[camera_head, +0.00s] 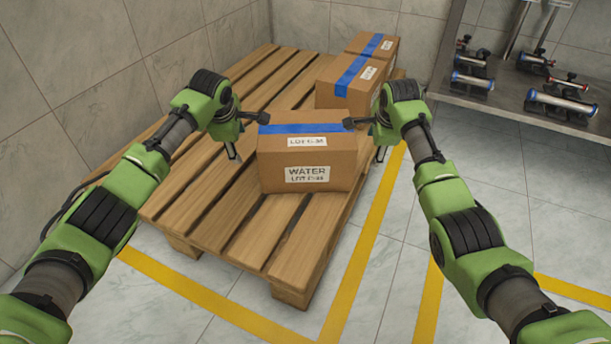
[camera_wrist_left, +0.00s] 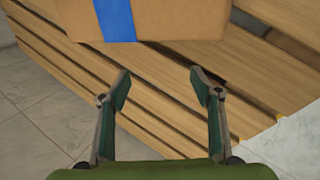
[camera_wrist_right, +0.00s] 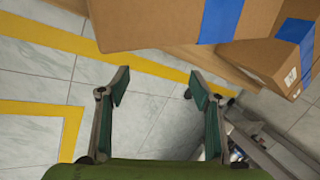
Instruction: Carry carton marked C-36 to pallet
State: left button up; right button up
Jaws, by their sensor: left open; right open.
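A brown carton (camera_head: 300,160) with blue tape and labels reading WATER and a lot number sits on the wooden pallet (camera_head: 255,240), near its front right. The label is too small to read surely as C-36. My left gripper (camera_head: 248,137) is at the carton's left side, open and empty. My right gripper (camera_head: 368,137) is at its right side, open and empty. In the left wrist view the carton (camera_wrist_left: 180,20) is beyond the open fingers (camera_wrist_left: 160,88). In the right wrist view the carton (camera_wrist_right: 150,22) is likewise beyond the open fingers (camera_wrist_right: 157,90).
Two more taped cartons (camera_head: 350,85) (camera_head: 374,46) stand behind on the pallet's far right. A metal rack (camera_head: 510,105) with blue-ended cylinders stands at right. Tiled walls (camera_head: 70,70) bound the left and back. Yellow floor lines (camera_head: 365,240) edge the pallet; its left slats are bare.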

pick_arm(q)
jog(key=v, duration=0.9)
jog(key=shift+s+r, duration=0.15)
jog(key=shift+r, duration=0.2)
pick_arm(e)
jog(key=v, duration=1.2)
